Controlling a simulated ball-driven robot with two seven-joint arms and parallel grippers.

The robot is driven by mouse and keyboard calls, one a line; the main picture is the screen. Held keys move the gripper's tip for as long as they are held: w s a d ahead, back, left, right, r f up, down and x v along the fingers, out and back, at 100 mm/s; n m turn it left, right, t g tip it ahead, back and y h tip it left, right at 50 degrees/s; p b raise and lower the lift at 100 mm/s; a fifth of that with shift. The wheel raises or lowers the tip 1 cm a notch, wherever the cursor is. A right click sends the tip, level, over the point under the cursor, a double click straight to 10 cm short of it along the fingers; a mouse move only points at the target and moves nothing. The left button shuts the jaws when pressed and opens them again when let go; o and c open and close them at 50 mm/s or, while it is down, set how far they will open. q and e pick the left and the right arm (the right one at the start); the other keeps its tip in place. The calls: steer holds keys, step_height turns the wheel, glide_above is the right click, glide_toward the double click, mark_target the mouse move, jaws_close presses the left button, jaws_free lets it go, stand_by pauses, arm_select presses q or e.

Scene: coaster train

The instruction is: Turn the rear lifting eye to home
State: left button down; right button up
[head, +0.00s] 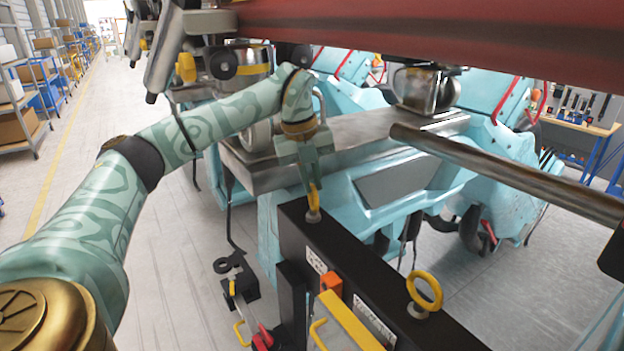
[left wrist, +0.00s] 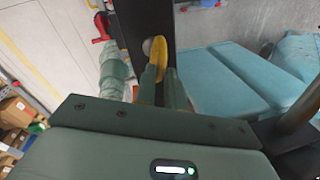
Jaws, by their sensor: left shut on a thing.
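A yellow lifting eye (head: 314,198) stands on the far end of a long black beam (head: 345,258). My left gripper (head: 313,184) reaches down from above and is shut on this eye. In the left wrist view the eye (left wrist: 158,58) shows edge-on between the two green fingers (left wrist: 161,76), with its round base on the beam partly visible. A second yellow lifting eye (head: 425,290) stands on the near part of the beam, its ring upright and facing the camera, with nothing touching it. I cannot tell from a label which one is the rear. My right gripper does not show.
Light-blue coaster cars (head: 400,185) stand behind the beam. A metal bar (head: 500,172) crosses at the right, and a red rail (head: 450,30) runs overhead. An orange block (head: 331,284) and yellow handle (head: 350,320) are on the beam's near side.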

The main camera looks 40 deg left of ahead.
arm_select(q)
steer(key=m, duration=0.4)
steer(key=shift+w+a+m+g, duration=0.1)
steer(key=shift+m+g, duration=0.2)
steer(key=m+g, duration=0.1)
steer(key=m, duration=0.3)
steer(key=shift+a+m+h, duration=0.1)
steer(key=shift+m+h, duration=0.2)
steer(key=shift+h, duration=0.1)
steer(key=m, duration=0.4)
steer(key=shift+w+a+r+m+g, duration=0.1)
steer(key=shift+w+m+g, duration=0.05)
steer(key=shift+m+g, duration=0.2)
steer(key=m, duration=0.3)
steer(key=shift+w+m+g, duration=0.1)
steer(key=shift+m+g, duration=0.15)
steer(key=shift+g, duration=0.1)
steer(key=m, duration=0.3)
steer(key=shift+w+m+g+y, duration=0.1)
steer(key=shift+m+g+y, duration=0.2)
steer(key=shift+y, duration=0.1)
steer(key=m, duration=0.3)
steer(key=shift+w+m+y, duration=0.1)
steer(key=shift+m+y, duration=0.2)
steer(key=m, duration=0.4)
steer(key=shift+w+y, duration=0.1)
steer(key=shift+y, duration=0.3)
steer(key=shift+m+y, duration=0.4)
steer(key=shift+m, duration=1.4)
